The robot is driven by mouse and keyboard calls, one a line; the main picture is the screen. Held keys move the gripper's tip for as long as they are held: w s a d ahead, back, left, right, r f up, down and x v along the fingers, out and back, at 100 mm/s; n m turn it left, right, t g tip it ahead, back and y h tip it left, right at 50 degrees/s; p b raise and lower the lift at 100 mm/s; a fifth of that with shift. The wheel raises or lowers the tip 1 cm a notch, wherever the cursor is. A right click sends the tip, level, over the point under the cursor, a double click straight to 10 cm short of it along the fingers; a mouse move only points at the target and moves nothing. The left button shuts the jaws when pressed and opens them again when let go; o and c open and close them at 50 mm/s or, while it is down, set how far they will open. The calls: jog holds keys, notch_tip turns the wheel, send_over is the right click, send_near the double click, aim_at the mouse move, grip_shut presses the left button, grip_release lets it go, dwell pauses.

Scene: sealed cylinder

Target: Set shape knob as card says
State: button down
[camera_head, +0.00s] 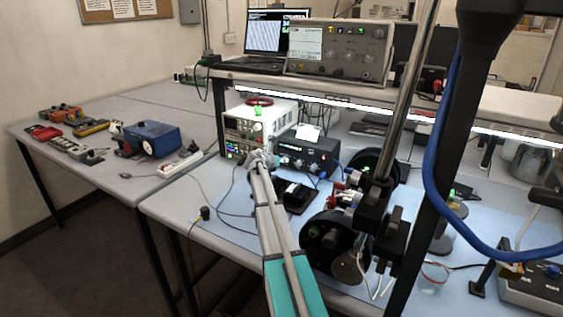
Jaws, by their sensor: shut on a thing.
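A black box (309,153) with knobs and small lights on its front stands on the bench, right of a white instrument. A small white card (308,132) stands on top of it; its writing is too small to read. My gripper (268,152) is at the left end of the box's front, small in view. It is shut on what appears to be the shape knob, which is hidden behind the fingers. The knob's setting cannot be read.
The white power supply (256,127) stands close on the left. A small black device (297,195) lies in front of the box. Large black round parts (333,240) and a metal post stand at right. A shelf with an oscilloscope (338,52) is above. Cables cross the bench.

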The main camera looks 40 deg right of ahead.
jog(key=shift+s, duration=0.1)
jog(key=shift+s+m+t, duration=0.1)
jog(key=shift+m+t, duration=0.5)
jog(key=shift+m, duration=0.3)
jog(key=shift+d+m+t+y, duration=0.1)
jog(key=shift+m+t+y, duration=0.5)
jog(key=shift+m, duration=0.4)
jog(key=shift+c, duration=2.2)
grip_release()
